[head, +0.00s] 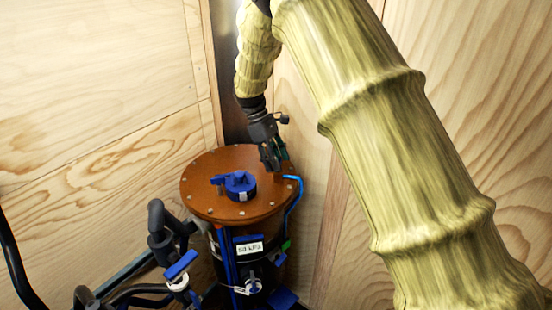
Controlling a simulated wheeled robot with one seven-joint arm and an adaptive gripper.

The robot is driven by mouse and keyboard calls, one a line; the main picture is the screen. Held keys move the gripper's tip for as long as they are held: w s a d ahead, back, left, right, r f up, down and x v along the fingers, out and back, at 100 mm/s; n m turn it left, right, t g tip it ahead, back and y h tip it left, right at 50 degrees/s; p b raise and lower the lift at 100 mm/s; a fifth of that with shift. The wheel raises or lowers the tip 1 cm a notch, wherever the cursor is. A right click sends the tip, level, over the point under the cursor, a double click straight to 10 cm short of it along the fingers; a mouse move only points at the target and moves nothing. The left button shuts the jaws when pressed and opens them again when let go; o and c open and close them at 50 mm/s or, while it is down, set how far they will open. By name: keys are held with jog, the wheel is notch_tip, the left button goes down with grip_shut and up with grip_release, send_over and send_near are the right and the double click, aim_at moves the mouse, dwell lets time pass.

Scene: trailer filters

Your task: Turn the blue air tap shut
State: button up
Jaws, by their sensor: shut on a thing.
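A dark filter vessel with a round orange-brown lid (211,207) stands in the corner. My gripper (272,167) points down at the right back part of this lid, with its fingers closed. It is shut on a small fitting there, beside the end of a thin blue hose (298,195). This fitting appears to be the blue air tap, but the fingers hide it almost wholly, so I cannot tell how its handle stands. A larger blue fitting (240,186) sits at the middle of the lid, apart from my gripper.
A blue-handled valve (180,265) and black pipes (157,220) stand at the front left of the vessel. A white label (249,248) is on the vessel's front. Plywood walls (95,80) close in behind and to the right. My padded arm covers much of the right side.

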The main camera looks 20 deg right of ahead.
jog(key=m+y, duration=0.1)
jog(key=m, duration=0.1)
jog(key=m+g, duration=0.1)
jog(key=m, duration=0.2)
jog(key=shift+d+f+m+y, duration=0.1)
jog(key=shift+d+m+y, duration=0.05)
jog(key=shift+m+y, duration=0.2)
jog(key=m+y, duration=0.1)
jog(key=m, duration=0.1)
jog(key=m+y, duration=0.1)
jog(key=m, duration=0.1)
jog(key=shift+w+d+m+g, duration=0.1)
jog(key=shift+m+g, duration=0.25)
jog(key=shift+g, duration=0.05)
jog(key=o, duration=1)
jog(key=v, duration=1.2)
jog(key=shift+d, duration=0.15)
